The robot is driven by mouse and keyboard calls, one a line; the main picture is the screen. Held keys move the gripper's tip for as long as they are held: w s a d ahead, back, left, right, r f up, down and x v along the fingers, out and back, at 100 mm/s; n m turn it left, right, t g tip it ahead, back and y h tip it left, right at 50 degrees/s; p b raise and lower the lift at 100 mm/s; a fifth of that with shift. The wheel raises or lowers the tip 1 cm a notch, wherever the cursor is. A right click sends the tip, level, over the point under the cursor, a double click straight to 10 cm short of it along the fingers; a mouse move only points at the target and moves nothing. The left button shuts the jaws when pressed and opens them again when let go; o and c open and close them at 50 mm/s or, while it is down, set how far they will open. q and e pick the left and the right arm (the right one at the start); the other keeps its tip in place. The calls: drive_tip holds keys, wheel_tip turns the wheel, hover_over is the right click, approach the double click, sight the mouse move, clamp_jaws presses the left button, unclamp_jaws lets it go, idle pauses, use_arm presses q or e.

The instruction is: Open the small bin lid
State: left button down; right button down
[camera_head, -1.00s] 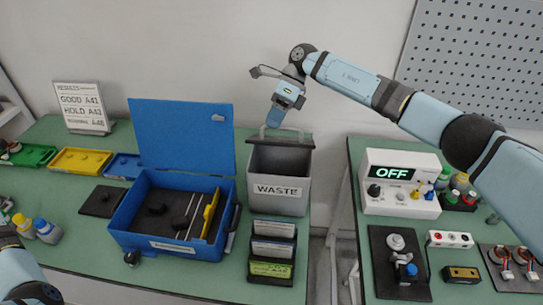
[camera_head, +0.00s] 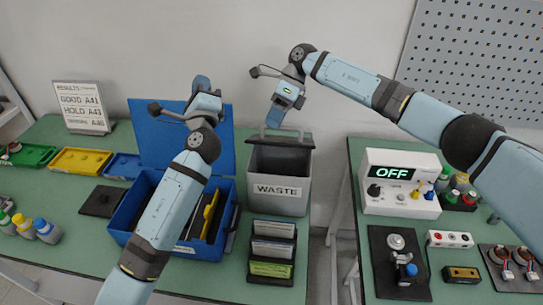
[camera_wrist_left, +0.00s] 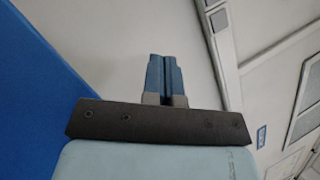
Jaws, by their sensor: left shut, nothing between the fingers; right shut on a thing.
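The small grey bin marked WASTE (camera_head: 280,192) stands on the green bench, right of the blue case. Its dark lid (camera_head: 287,141) is tilted up at the top, and part of the bin's inner wall shows below it. My right gripper (camera_head: 273,121) reaches down from above and is shut on the lid's handle; the fingertips are small in this view. My left gripper (camera_head: 201,84) is in front of the blue case's raised lid, left of the bin. Its fingers are together and empty in the left wrist view (camera_wrist_left: 164,75).
The open blue case (camera_head: 122,222) stands left of the bin, partly hidden by my left arm. A card rack (camera_head: 272,250) stands in front of the bin. A gap separates this bench from the right one, which holds a white box reading OFF (camera_head: 400,207).

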use_arm(q)
drive_tip(key=s+d+f+m+h, duration=0.3)
drive_tip(key=s+d+f+m, duration=0.4)
drive_tip(key=s+d+f, duration=0.1)
drive_tip(key=m+g+h, duration=0.2)
drive_tip(key=m+h, duration=0.1)
drive_tip(key=m, duration=0.5)
approach(273, 145)
drive_tip(key=x, duration=0.5)
drive_tip(key=f+x, duration=0.1)
drive_tip(key=x, duration=0.1)
drive_tip(key=shift+w, duration=0.3)
